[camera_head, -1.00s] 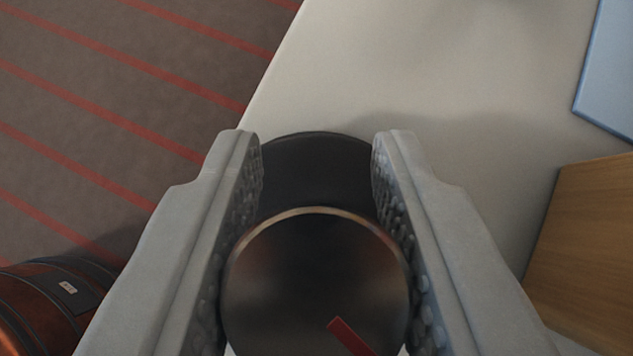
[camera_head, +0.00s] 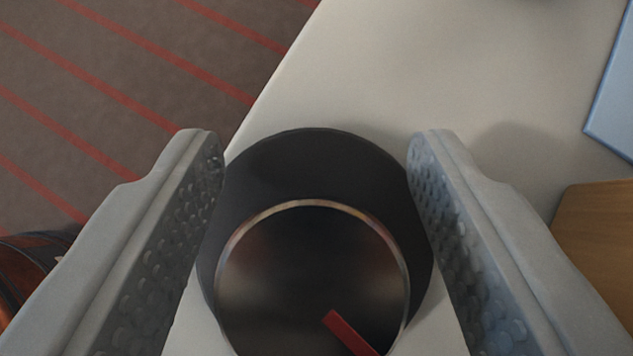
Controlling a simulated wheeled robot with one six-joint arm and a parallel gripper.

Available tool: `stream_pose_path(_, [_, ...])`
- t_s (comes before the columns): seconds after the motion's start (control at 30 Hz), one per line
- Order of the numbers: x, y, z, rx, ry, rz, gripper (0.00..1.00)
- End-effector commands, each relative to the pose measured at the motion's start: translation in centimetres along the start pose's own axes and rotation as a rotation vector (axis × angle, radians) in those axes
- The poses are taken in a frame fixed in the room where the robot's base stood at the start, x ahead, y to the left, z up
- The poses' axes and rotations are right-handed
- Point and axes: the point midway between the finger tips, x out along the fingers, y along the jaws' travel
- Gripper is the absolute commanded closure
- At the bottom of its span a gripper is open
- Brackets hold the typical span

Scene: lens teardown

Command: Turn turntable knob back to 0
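The turntable knob (camera_head: 290,270) is a round dark metal disc with a bright rim, seen from above at the bottom middle. A red mark (camera_head: 350,332) on its top points towards the lower right. A wider black round base (camera_head: 310,165) shows around and behind it. My gripper (camera_head: 315,150) is open, with one grey, bumpy-padded finger on each side of the knob. Gaps show between both pads and the knob, so it is not gripped. The knob's lowest edge is cut off by the frame, and no scale or 0 mark is visible.
The pale table top (camera_head: 430,70) is clear behind the knob. A wooden block (camera_head: 605,245) stands at the right, and a blue panel (camera_head: 615,105) at the upper right. The table's left edge drops to a red-striped floor (camera_head: 120,90). A dark reddish-brown object (camera_head: 35,265) is at the lower left.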

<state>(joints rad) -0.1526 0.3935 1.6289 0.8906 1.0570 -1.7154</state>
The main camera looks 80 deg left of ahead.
Motion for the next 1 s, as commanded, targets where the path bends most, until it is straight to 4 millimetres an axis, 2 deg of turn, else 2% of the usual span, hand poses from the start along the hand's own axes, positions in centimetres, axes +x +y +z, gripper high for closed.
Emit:
stream_pose_path(0.57, [-0.02,-0.02,-0.07,0.017,0.001,0.018,0.48])
stream_pose_path(1.0, [-0.1,0.34,-0.06,0.271,0.001,0.273,0.48])
